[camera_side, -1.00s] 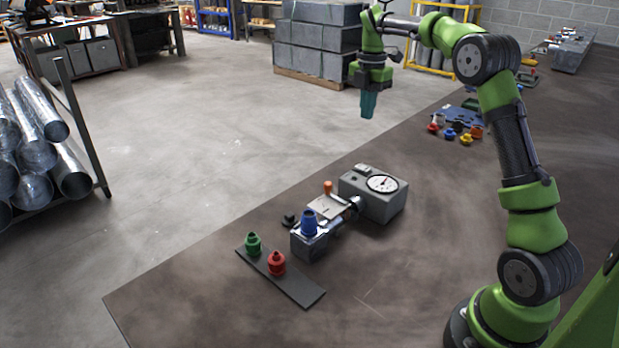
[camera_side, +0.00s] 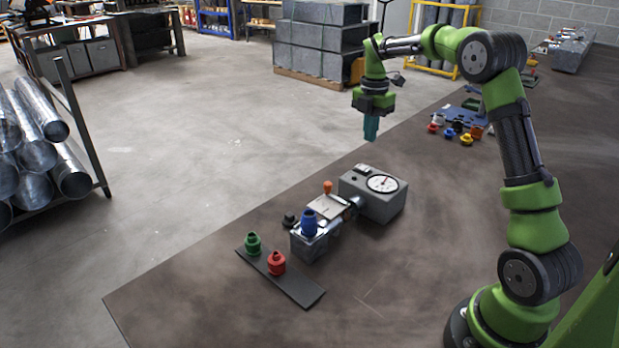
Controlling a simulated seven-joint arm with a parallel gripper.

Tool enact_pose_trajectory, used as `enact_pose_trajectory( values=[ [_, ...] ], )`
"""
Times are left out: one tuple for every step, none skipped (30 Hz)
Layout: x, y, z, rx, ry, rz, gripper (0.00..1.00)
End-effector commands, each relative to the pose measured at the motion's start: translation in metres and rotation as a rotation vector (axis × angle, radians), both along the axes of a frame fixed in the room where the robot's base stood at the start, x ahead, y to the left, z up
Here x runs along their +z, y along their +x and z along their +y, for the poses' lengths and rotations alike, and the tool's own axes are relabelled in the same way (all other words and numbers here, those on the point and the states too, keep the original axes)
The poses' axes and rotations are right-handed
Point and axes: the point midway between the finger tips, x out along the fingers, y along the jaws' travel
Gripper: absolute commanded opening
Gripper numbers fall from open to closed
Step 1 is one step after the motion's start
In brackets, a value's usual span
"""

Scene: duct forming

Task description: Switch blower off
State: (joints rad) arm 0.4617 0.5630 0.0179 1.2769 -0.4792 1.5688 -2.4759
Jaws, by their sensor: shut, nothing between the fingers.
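The blower appears to be the grey box (camera_side: 378,206) with a round white dial (camera_side: 382,184) on the table. My gripper (camera_side: 371,138) is shut and empty, pointing down. It hangs above the box's top, near the switch in the picture, apart from it.
A dark strip (camera_side: 300,288) holds a green fitting (camera_side: 252,244) and a red fitting (camera_side: 276,263) at the near left. Several coloured fittings lie by a blue plate (camera_side: 462,116) farther back. The table (camera_side: 400,290) is clear at front right.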

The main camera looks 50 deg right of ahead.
Motion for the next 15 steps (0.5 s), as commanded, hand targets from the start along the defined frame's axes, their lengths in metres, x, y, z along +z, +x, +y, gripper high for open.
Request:
enact_pose_trajectory(
  values=[
    [-0.013, -0.001, 0.000, 0.001, 0.001, 0.005, 0.00],
    [-0.019, -0.001, 0.000, 0.000, 0.002, 0.005, 0.00],
    [-0.028, -0.001, 0.000, 0.000, 0.001, 0.004, 0.00],
    [-0.034, -0.001, 0.000, 0.001, 0.001, 0.004, 0.00],
    [-0.040, -0.001, 0.000, 0.001, 0.001, 0.004, 0.00],
    [-0.047, -0.001, 0.000, 0.000, 0.001, 0.004, 0.00],
    [-0.053, -0.002, 0.000, 0.000, 0.001, 0.004, 0.00],
    [-0.057, -0.001, 0.000, 0.000, 0.000, 0.003, 0.00],
    [-0.063, -0.001, 0.000, 0.000, 0.001, 0.002, 0.00],
    [-0.067, -0.001, 0.000, 0.000, 0.000, 0.002, 0.00],
    [-0.070, -0.002, 0.000, 0.000, 0.001, 0.002, 0.00],
    [-0.074, -0.001, 0.000, 0.000, 0.000, 0.002, 0.00],
    [-0.076, -0.001, 0.000, 0.000, -0.001, 0.001, 0.00],
    [-0.078, -0.001, 0.000, -0.001, 0.000, 0.001, 0.00],
    [-0.080, -0.001, 0.000, -0.001, 0.000, 0.000, 0.00]
  ],
)
